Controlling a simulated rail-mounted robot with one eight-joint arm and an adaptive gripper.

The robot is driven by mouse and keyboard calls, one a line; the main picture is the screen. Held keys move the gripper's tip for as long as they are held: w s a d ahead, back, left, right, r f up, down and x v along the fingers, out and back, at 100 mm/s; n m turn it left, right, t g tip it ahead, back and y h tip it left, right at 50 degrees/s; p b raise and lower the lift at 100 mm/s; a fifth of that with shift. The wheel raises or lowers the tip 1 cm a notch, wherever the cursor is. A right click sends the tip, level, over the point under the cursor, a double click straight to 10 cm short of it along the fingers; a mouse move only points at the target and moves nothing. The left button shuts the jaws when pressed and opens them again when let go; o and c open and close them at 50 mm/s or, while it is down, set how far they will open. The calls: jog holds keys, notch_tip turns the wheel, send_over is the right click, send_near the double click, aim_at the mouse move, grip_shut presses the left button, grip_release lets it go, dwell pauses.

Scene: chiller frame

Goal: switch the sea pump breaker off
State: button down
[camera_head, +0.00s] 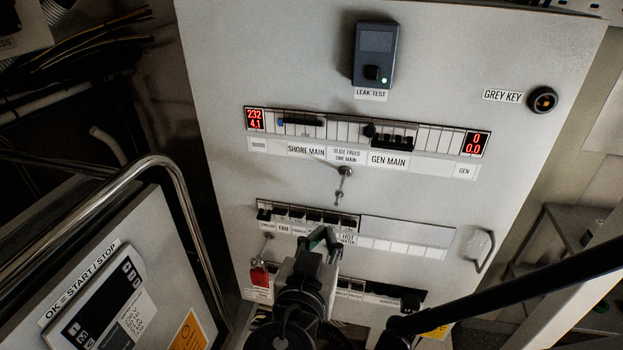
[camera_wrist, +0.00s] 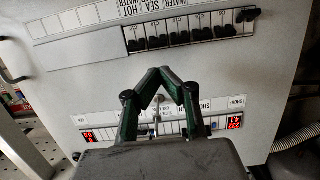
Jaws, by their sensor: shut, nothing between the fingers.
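A row of black-toggle breakers (camera_head: 297,216) runs across the middle of the grey panel. It also shows, turned upside down, at the top of the wrist view (camera_wrist: 190,35). My gripper (camera_head: 323,236) is in front of the row's lower edge in the head view, hiding some labels. In the wrist view its green fingers (camera_wrist: 160,72) converge, shut and empty.
Above is a row with SHORE MAIN and GEN MAIN breakers (camera_head: 392,142) and a metal slide (camera_head: 344,178). A handle (camera_head: 482,251) sticks out at right. A tube rail (camera_head: 187,215) stands at left.

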aim_at(332, 210)
jog(key=shift+b+x, duration=0.3)
jog(key=shift+x, duration=3.3)
jog(key=shift+s+a+f+b, duration=0.1)
jog(key=shift+f+b, duration=0.05)
jog(key=shift+b, duration=0.45)
